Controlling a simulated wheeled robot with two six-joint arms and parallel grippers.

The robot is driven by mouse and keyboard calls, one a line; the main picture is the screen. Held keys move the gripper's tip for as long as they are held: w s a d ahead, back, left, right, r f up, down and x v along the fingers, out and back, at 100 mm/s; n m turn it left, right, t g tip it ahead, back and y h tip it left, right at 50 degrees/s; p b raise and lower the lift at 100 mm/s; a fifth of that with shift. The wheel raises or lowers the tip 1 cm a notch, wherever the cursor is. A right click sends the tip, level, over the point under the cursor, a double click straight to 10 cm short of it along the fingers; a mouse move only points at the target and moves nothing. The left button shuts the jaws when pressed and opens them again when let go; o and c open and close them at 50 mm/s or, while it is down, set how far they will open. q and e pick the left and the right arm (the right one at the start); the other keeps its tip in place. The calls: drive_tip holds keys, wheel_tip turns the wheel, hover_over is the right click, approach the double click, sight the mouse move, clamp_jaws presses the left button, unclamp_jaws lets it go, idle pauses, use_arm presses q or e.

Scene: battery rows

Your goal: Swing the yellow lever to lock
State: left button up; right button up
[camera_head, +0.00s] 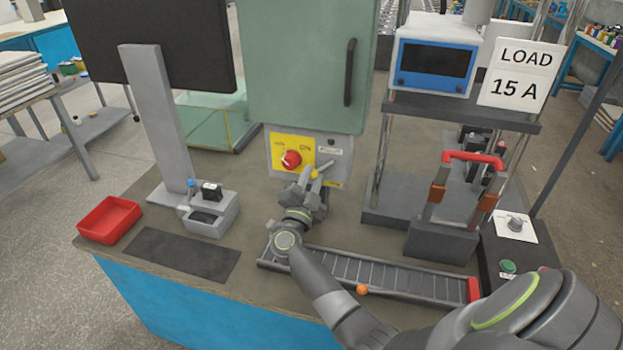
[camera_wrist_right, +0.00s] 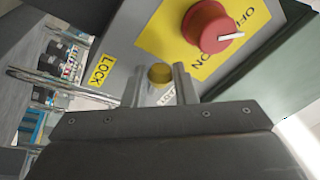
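The yellow lever's round knob (camera_head: 315,173) shows low on the control panel, beside the fingers of my right gripper (camera_head: 316,173). In the right wrist view the yellow knob (camera_wrist_right: 160,74) lies between the two fingertips of my right gripper (camera_wrist_right: 160,82), with a small gap visible on each side. The fingers are apart and straddle it. Much of the lever is hidden by the gripper or seen end-on. A yellow LOCK label (camera_wrist_right: 101,70) is on the panel left of the knob in the wrist view. My left gripper is not in view.
A red rotary switch (camera_head: 291,159) on a yellow OFF/ON plate sits just left of the lever, close to my gripper. A green cabinet door with a black handle (camera_head: 350,72) is above. A slatted rail (camera_head: 385,280) and red-handled device (camera_head: 472,158) stand right.

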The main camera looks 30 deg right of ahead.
drive_tip(key=c, duration=0.3)
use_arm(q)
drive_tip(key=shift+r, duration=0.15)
use_arm(e)
drive_tip(key=shift+w+a+r+m+g+h, duration=0.15)
drive_tip(key=shift+r+m+g+h, duration=0.1)
drive_tip(key=shift+m, duration=0.6)
drive_tip(key=shift+w+a+r+m+g+h, duration=0.1)
drive_tip(key=shift+r+m+g+h, duration=0.15)
drive_tip(key=shift+m, duration=0.6)
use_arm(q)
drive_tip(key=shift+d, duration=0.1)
use_arm(e)
drive_tip(key=o, duration=1)
drive_tip(key=shift+c, duration=0.2)
